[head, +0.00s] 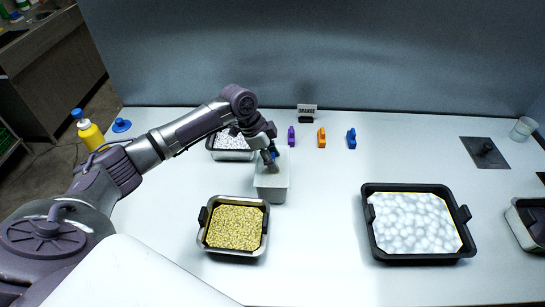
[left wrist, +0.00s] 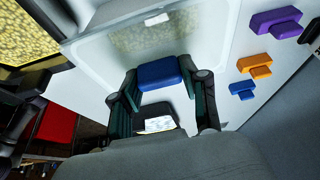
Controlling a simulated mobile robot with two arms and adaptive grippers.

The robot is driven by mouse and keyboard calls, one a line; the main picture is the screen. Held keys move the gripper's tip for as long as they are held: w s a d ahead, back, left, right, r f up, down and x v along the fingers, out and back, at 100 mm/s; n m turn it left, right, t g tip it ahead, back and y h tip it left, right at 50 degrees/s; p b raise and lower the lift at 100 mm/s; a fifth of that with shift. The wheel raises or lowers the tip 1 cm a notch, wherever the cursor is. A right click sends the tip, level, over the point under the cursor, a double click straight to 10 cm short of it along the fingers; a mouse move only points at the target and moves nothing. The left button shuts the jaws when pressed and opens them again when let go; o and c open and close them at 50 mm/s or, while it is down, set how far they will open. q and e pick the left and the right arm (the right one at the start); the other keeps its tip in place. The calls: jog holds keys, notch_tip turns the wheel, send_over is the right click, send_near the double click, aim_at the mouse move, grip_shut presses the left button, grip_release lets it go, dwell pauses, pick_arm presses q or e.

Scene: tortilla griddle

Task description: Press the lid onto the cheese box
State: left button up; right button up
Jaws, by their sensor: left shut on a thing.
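The cheese box (head: 271,190) is a pale, translucent box standing near the middle of the table in the head view. In the left wrist view, its pale translucent cover (left wrist: 200,40) fills the upper middle, with yellowish contents blurred beneath it. My left gripper (head: 270,158) is over the far part of the box. In the left wrist view, its fingers (left wrist: 160,82) are shut on a blue block (left wrist: 157,72) at the lid's edge. I cannot tell whether the block is part of the lid, or whether the lid is fully seated. My right gripper is not in view.
A yellow-filled tray (head: 235,228) stands front left of the box, and a speckled-filled tray (head: 231,154) behind it at left. Purple (head: 291,136), orange (head: 321,138) and blue (head: 351,139) clips stand at the back. A black tray (head: 415,258) stands right; between is clear.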

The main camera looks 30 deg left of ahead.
pick_arm(q)
jog(key=o, duration=1)
jog(key=shift+c, duration=0.2)
jog(key=shift+a+r, duration=0.1)
jog(key=v, duration=1.1)
jog(key=shift+r, duration=0.35)
